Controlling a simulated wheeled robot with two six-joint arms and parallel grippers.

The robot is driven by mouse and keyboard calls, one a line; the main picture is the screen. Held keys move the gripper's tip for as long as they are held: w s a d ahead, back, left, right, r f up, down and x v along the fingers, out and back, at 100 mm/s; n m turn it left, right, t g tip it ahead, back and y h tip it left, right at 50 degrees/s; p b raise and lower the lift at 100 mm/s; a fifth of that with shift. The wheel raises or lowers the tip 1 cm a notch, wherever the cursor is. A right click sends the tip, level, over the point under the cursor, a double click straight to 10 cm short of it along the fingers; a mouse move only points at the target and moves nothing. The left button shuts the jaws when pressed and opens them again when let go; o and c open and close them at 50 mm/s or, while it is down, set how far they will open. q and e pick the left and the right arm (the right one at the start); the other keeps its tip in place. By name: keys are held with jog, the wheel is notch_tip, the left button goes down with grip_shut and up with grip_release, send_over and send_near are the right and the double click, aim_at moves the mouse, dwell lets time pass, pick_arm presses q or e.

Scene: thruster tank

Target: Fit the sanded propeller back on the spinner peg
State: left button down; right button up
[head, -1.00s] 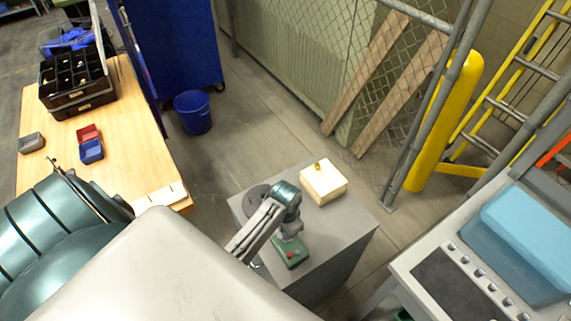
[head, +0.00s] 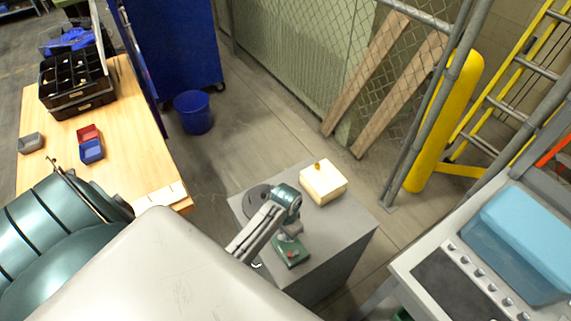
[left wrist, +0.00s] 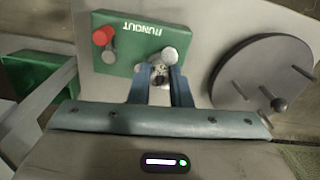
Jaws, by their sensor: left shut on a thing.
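My left gripper (left wrist: 160,78) is shut on a small silver-grey piece with rounded lobes (left wrist: 170,55), which looks like the propeller. It is held over the green box (left wrist: 125,38) labelled RUNOUT, which has a red button (left wrist: 102,36) and a grey knob. Whether the piece touches the box or a peg I cannot tell. A dark round disc (left wrist: 262,68) with several thin pegs, one ball-tipped, lies beside the box. In the head view my left gripper (head: 291,233) is small above the green box (head: 291,252), and the disc (head: 256,196) is partly behind my arm. My right gripper is not in view.
The box and disc stand on a grey pedestal (head: 345,231). A cream box (head: 323,184) with a small yellow knob sits at its back corner.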

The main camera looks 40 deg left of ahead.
pick_arm(q)
jog(key=c, duration=1.3)
grip_release()
jog(key=shift+o, duration=0.2)
jog(key=shift+r, duration=0.1)
notch_tip(320, 180, up, 15)
jog(key=shift+f, duration=0.2)
